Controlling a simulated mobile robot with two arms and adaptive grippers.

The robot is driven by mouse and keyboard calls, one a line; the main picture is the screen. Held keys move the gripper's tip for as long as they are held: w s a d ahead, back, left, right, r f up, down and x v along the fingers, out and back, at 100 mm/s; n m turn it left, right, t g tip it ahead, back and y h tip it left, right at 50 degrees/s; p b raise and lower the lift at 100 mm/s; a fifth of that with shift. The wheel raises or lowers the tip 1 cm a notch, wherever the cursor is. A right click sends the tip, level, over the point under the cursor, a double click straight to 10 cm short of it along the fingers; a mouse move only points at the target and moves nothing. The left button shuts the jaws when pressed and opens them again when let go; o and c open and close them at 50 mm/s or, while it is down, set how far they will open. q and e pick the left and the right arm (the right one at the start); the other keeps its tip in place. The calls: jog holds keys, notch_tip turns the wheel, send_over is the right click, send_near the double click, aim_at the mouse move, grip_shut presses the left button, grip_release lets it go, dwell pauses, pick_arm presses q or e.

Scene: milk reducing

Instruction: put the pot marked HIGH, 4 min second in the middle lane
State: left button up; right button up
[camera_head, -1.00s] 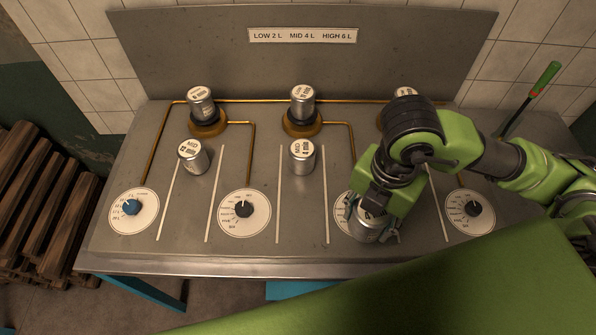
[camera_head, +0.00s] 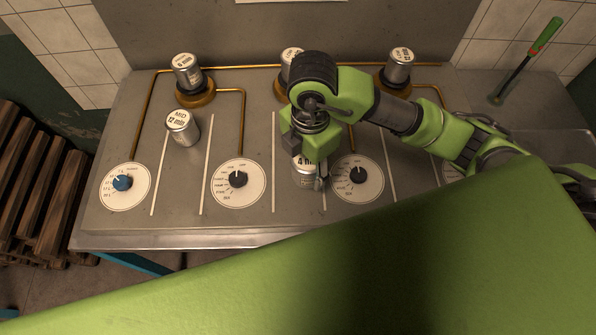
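My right gripper (camera_head: 308,176) points down over the front of the middle lane, its fingers on a metal pot (camera_head: 306,181). The pot's label shows "4 m"; its upper word is hidden, and I cannot tell whether its base touches the panel. The middle lane (camera_head: 291,205) lies between two pale lines; the pot standing farther back in it is hidden behind my arm. In the left lane the pot marked MID, 12 min (camera_head: 182,128) stands upright. My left gripper is not in view.
Pots stand on brass burners at the back left (camera_head: 187,70), back middle (camera_head: 291,62) and back right (camera_head: 399,65). Dials sit along the front, one beside the held pot (camera_head: 357,177). A red and green handled lever (camera_head: 540,42) rises at the right.

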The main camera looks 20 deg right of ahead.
jog(key=shift+w+a+f, duration=0.3)
jog(key=shift+w+f, duration=0.1)
jog(key=shift+f, duration=0.2)
jog(key=shift+w+a+f, duration=0.3)
jog(key=shift+w+f, duration=0.1)
jog(key=shift+f, duration=0.15)
notch_tip(320, 180, down, 3)
jog(key=shift+w+a+p, duration=0.1)
jog(key=shift+p, duration=0.75)
jog(key=shift+f, duration=0.2)
jog(key=shift+f, duration=0.1)
jog(key=shift+f, duration=0.15)
jog(key=o, duration=1.3)
